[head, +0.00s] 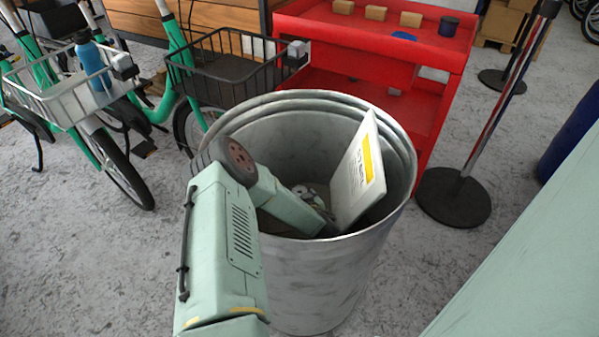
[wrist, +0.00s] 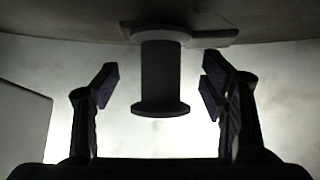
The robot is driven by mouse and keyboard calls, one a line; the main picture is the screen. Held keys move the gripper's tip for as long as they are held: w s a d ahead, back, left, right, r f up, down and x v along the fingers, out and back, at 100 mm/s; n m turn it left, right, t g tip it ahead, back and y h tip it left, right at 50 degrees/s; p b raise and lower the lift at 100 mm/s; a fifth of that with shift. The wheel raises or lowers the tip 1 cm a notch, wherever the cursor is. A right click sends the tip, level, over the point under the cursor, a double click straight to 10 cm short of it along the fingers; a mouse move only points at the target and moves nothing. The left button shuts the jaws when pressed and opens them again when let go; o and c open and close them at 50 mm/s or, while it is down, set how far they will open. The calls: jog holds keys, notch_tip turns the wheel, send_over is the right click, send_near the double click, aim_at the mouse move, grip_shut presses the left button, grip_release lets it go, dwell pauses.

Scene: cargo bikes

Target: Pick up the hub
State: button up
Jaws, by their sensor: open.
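The hub (wrist: 160,82) is a dark spool shape with a round flange at each end, seen in the wrist view. It lies between the two fingers of my gripper (wrist: 158,88), which are open and apart from it, with a gap on each side. In the head view my arm reaches down into a grey metal bin (head: 330,262). A small pale part (head: 302,190) shows at the bottom beside my arm; I cannot tell whether it is the hub. My gripper is largely hidden there.
A white panel with a yellow label (head: 352,185) leans inside the bin on the right, close to my arm. A red workbench (head: 440,100) stands behind. Green bikes with baskets (head: 225,80) are at left, a barrier post (head: 470,180) at right.

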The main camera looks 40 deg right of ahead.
jog(key=shift+w+d+f, duration=0.1)
jog(key=shift+w+f, duration=0.05)
jog(key=shift+w, duration=0.05)
jog(key=shift+c, duration=0.5)
grip_shut()
dwell(0.3)
